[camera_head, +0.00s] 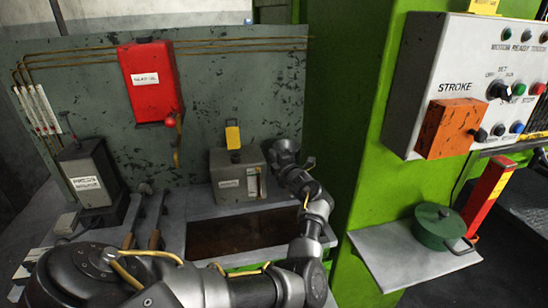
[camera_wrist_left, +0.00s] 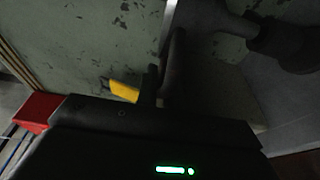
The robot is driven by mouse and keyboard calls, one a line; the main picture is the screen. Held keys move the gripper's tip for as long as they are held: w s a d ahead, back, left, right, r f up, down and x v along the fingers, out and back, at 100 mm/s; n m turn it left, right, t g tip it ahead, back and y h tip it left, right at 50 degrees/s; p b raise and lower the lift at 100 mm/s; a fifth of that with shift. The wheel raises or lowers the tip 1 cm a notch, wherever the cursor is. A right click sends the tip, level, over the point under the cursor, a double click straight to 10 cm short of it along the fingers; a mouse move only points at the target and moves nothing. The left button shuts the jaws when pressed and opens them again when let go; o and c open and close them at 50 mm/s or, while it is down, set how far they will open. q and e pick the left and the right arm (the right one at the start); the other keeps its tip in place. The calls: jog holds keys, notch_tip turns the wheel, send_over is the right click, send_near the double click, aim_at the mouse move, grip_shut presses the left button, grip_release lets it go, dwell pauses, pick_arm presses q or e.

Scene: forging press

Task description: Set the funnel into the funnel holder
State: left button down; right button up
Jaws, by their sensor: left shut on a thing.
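My left gripper (camera_head: 284,162) is beside the right side of a grey-green tank (camera_head: 226,187), in front of the back panel. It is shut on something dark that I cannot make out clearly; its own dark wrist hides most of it. In the left wrist view its dark fingers (camera_wrist_left: 163,80) show close together at the centre. A dark rounded shape (camera_wrist_left: 285,45) at upper right there cannot be identified. I cannot pick out the funnel or the funnel holder with certainty. My right gripper is not in view.
A red box (camera_head: 150,80) hangs on the grey-green panel (camera_head: 230,90). A dark labelled box (camera_head: 90,178) stands left. A dark recess (camera_head: 240,233) lies before the tank. The green press column (camera_head: 350,120) borders the right side. A green lidded pot (camera_head: 440,226) sits on a shelf (camera_head: 385,262).

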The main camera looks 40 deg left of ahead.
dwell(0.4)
pick_arm(q)
jog(key=shift+b, duration=0.3)
jog(key=shift+f+b, duration=0.4)
dwell(0.5)
jog(key=shift+f+b, duration=1.85)
jog(key=shift+f, duration=0.05)
jog(key=c, duration=1.5)
grip_release()
jog(key=shift+o, duration=0.2)
